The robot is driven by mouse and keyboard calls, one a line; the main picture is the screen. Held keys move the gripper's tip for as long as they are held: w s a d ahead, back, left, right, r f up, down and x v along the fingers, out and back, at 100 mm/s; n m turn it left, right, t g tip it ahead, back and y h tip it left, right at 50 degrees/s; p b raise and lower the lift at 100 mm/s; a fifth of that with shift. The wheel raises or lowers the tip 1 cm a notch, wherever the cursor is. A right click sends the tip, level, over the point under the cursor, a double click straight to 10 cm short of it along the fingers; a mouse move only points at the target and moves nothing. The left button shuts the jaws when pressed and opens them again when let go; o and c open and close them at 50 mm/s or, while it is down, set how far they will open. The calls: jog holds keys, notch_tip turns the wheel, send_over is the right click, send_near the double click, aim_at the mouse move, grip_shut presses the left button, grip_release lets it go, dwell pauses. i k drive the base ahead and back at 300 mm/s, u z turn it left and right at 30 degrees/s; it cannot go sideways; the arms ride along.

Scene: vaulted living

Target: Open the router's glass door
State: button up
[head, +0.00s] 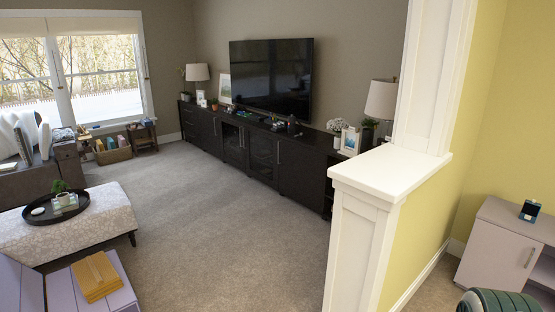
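A long dark media cabinet (300,172) stands along the far wall under a wall-mounted television. Its middle part has doors with dark panes that look like glass: one glass door (232,140) on the left and another glass door (262,156) to its right. Both look shut, with thin upright handles near them. I cannot make out a router behind the panes, so I cannot tell which door is the router's. My gripper is not in view.
A white-capped half wall (385,178) with a post stands between me and the cabinet's right end. Open carpet (205,225) lies before the cabinet. A patterned ottoman (100,212) and lilac table (118,297) are left; a pale cabinet (500,245) is right.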

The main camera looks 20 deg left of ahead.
aim_at(275, 184)
jog(key=u, duration=0.35)
jog(key=k, duration=0.4)
jog(key=u, duration=0.95)
jog(key=i, duration=5.05)
jog(key=z, duration=0.25)
jog(key=i, duration=1.7)
jog(key=z, duration=0.6)
jog(key=i, duration=2.55)
jog(key=z, duration=0.3)
